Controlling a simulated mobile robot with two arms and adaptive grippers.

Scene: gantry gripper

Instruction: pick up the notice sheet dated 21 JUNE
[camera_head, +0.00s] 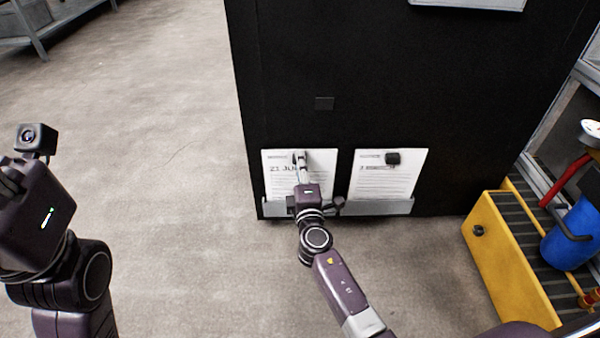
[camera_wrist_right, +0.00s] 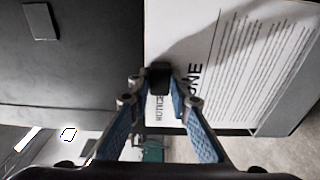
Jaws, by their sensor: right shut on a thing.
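The notice sheet reading "21 JU…" (camera_head: 277,186) stands against the low front of a black panel, its lower edge in a grey ledge. My right gripper (camera_head: 300,159) is in front of its upper part and hides the end of the date. In the right wrist view the sheet (camera_wrist_right: 225,60) shows "NOTICE" and "NE" sideways. There my right gripper (camera_wrist_right: 160,82) is shut on a small black block (camera_wrist_right: 159,70) at the sheet's top edge. My left gripper (camera_head: 12,178) is at the far left, away from the sheets; its fingers are dark and partly cut off.
A second sheet (camera_head: 385,178) stands to the right, with a black block (camera_head: 393,157) on it. The grey ledge (camera_head: 395,208) runs below both. A yellow step (camera_head: 508,262) and blue container (camera_head: 572,235) stand at right.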

